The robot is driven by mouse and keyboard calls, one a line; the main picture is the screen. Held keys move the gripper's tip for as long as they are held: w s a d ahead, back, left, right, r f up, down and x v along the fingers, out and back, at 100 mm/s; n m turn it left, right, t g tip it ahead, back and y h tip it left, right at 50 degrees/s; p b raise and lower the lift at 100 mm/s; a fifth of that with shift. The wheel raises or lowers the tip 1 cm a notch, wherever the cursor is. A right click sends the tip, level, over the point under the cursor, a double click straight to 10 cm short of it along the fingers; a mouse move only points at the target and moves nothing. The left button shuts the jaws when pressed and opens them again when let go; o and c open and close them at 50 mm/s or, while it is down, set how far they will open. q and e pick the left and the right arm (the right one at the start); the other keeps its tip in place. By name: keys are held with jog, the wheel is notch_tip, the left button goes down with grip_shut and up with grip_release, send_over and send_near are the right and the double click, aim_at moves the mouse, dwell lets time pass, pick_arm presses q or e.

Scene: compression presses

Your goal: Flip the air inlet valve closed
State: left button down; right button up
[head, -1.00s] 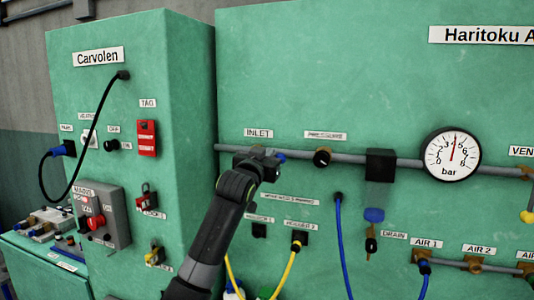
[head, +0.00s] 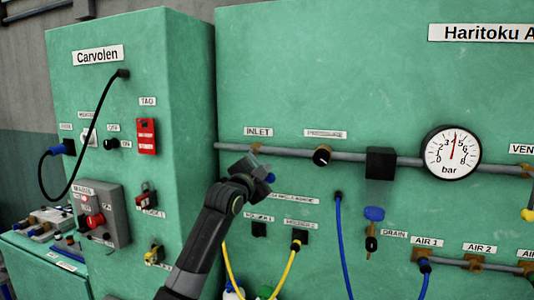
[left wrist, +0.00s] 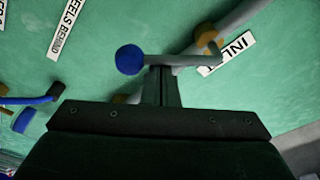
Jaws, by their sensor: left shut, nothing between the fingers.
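The air inlet valve (head: 256,149) is a brass fitting on the grey pipe under the INLET label (head: 257,132). Its lever ends in a blue knob (head: 271,179), now below the pipe and slightly right of the valve. The left wrist view shows the brass body (left wrist: 208,38), the bent grey lever and the blue knob (left wrist: 130,59). My left gripper (head: 262,173) is shut and empty, its fingertips (left wrist: 162,72) right at the lever beside the knob. I cannot tell whether they touch it. My gripper partly hides the lever in the head view. My right gripper is not in view.
The pipe (head: 350,156) runs right past a black knob (head: 322,156) and a black block (head: 381,163) to the pressure gauge (head: 451,153), whose needle points near 4 to 5. Yellow (head: 289,268) and blue cables hang below. The Carvolen cabinet (head: 100,130) juts out at left.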

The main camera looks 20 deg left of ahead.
pick_arm(q)
jog(key=a+m, duration=0.1)
jog(key=m, duration=0.1)
jog(key=a+f+m+b, duration=0.1)
jog(key=m, duration=0.1)
jog(key=a+f+m, duration=0.1)
jog(key=m, duration=0.1)
jog(key=shift+a+f+m+g+h+b, duration=0.2)
jog(key=shift+a+m+g+h+b, duration=0.1)
jog(key=shift+m+g+b, duration=0.1)
dwell(0.5)
